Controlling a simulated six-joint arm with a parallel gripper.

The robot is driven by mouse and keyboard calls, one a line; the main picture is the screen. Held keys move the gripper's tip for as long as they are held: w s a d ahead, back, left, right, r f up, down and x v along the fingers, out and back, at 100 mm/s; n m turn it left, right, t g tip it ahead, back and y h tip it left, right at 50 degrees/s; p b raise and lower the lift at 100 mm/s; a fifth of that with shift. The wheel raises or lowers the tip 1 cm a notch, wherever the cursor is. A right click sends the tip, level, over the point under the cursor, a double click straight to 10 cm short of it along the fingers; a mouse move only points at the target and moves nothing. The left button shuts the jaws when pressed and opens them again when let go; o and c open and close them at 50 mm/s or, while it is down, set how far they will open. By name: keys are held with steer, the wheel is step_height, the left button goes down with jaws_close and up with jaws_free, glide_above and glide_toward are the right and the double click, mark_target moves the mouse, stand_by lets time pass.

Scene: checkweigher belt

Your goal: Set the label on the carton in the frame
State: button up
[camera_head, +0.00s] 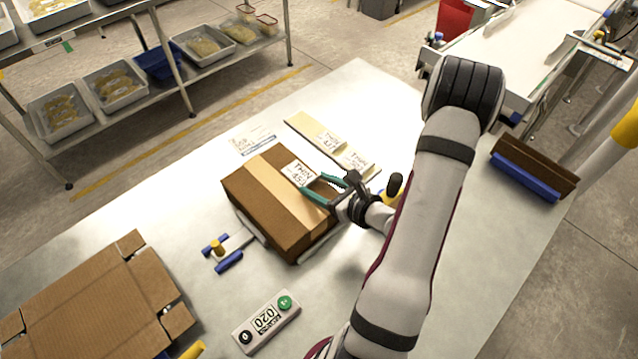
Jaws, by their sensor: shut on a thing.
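A closed brown carton (262,190) with a lighter tape band (285,192) sits near the middle of the table. A white label (299,174) with printed writing appears over the far right part of the carton's top. My gripper (312,185) reaches in from the right, its teal fingers shut on the label's edge. I cannot tell whether the label touches the carton.
Cards with similar labels (318,132) and a white printed sheet (252,139) lie behind the carton. A yellow-and-black handled tool (395,187) stands right.

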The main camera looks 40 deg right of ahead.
steer(key=o, duration=1.3)
steer(key=shift+f, duration=0.15)
